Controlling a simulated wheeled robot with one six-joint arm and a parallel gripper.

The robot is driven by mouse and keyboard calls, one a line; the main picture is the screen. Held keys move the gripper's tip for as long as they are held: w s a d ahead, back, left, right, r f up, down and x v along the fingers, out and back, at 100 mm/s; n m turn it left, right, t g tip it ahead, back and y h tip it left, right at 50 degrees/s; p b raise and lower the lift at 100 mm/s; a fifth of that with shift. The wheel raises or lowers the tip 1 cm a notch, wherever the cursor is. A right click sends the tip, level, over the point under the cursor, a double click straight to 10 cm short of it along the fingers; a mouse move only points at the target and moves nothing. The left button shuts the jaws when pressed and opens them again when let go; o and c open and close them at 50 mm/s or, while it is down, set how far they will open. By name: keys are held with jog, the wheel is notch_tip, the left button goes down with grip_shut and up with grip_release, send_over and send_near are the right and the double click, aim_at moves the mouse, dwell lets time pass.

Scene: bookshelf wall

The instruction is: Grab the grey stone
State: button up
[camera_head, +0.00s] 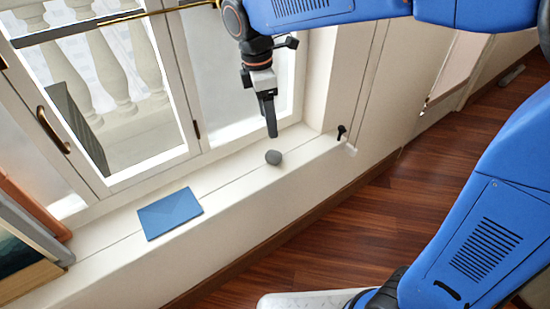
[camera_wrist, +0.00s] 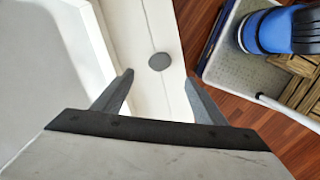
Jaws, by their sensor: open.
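The grey stone (camera_head: 273,157) is small and rounded and lies on the white window sill (camera_head: 235,172) in the head view. In the wrist view the stone (camera_wrist: 159,61) shows ahead of my fingertips, between their lines and apart from them. My gripper (camera_head: 271,132) points down just above the stone in the head view. In the wrist view my gripper (camera_wrist: 158,80) has its two dark fingers spread wide, with nothing between them.
A blue flat book (camera_head: 170,214) lies on the sill left of the stone. The window frame (camera_head: 185,90) stands behind the sill. A small black object (camera_head: 341,132) is at the sill's right end. Wooden floor (camera_head: 330,240) lies below the sill.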

send_over(273, 154)
notch_tip(273, 154, down, 8)
jog(key=shift+a+r, duration=0.1)
jog(key=shift+a, duration=0.05)
jog(key=shift+f, duration=2.8)
jog(key=c, duration=1.2)
